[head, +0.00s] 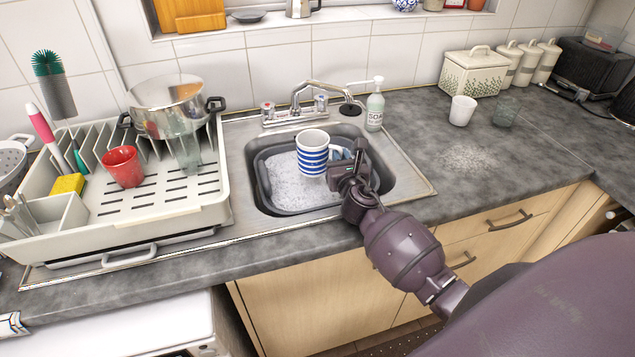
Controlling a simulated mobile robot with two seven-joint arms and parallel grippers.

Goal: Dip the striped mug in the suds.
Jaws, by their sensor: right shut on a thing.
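The striped mug (312,155), white with blue bands, is upright above the basin in the middle of the head view. My right gripper (340,165) is shut on the mug at its right side, where the handle is. The fingertips are partly hidden by the gripper body. White suds (293,186) fill the grey washing-up bowl (264,193) inside the steel sink. The mug overlaps the suds in the picture, and the exact gap between them is hard to tell. My left gripper is out of view.
A tap (310,95) and a soap bottle (375,108) stand behind the sink. A dish rack (215,205) with a red cup (122,167) and a pot (168,105) is at left.

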